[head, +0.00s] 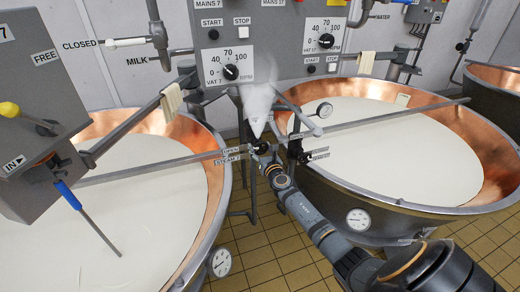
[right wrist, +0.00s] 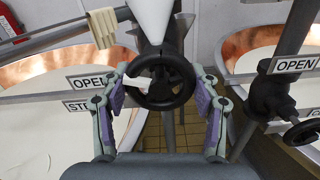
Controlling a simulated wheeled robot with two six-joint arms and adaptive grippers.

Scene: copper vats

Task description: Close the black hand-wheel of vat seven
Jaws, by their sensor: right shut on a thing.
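The black hand-wheel (right wrist: 160,82) is between the two fingers of my right gripper (right wrist: 162,95) in the right wrist view. The purple finger pads lie at its left and right sides, and the gripper is shut on the wheel. An OPEN label (right wrist: 91,82) is left of the wheel, with a second label below it partly hidden by a finger. In the head view my right gripper (head: 266,160) reaches to the wheel between two vats. Vat seven (head: 222,185) is the left copper vat, below the VAT 7 panel (head: 230,70). My left gripper is not in view.
A white cone (head: 257,105) hangs just above the wheel. Another vat (head: 440,209) stands close on the right. A second black hand-wheel (right wrist: 303,132) sits at the right in the wrist view. A grey box (head: 40,110) with a blue-handled rod is at far left.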

